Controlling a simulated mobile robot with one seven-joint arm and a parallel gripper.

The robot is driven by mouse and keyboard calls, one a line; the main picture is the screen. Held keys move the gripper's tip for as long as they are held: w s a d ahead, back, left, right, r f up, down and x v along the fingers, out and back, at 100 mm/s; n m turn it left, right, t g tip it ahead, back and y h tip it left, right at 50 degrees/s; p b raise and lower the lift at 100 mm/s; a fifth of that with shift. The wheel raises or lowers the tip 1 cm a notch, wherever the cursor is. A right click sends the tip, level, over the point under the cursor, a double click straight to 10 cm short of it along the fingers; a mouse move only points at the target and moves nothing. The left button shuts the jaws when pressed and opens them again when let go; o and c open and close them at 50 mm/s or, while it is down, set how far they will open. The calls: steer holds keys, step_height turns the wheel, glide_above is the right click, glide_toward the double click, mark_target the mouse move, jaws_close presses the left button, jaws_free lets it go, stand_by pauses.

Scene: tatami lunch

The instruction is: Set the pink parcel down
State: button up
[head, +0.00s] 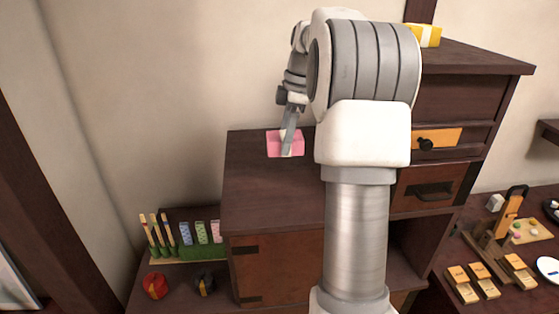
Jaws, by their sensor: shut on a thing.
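The pink parcel (273,145) is at the back left of the dark wooden cabinet top (262,187), close to the wall. My gripper (288,146) reaches down onto it, and one finger shows in front of the parcel's near face. The gripper is shut on the parcel. The parcel looks level and is at or just above the cabinet top; I cannot tell whether it touches. My arm hides the right part of the cabinet top.
A taller cabinet section (473,59) with a yellow parcel (427,36) stands at right. A lower shelf at left holds a green rack (190,252), a red item (155,286) and a dark item (204,282). The cabinet top's front left is clear.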

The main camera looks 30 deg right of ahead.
mark_target(296, 135)
steer(key=x, duration=0.3)
steer(key=d+x, duration=0.1)
steer(key=x, duration=0.5)
steer(key=shift+s+d+f, duration=0.35)
steer(key=shift+f, duration=0.2)
steer(key=shift+f, duration=0.15)
steer(key=o, duration=1.4)
steer(key=v, duration=1.2)
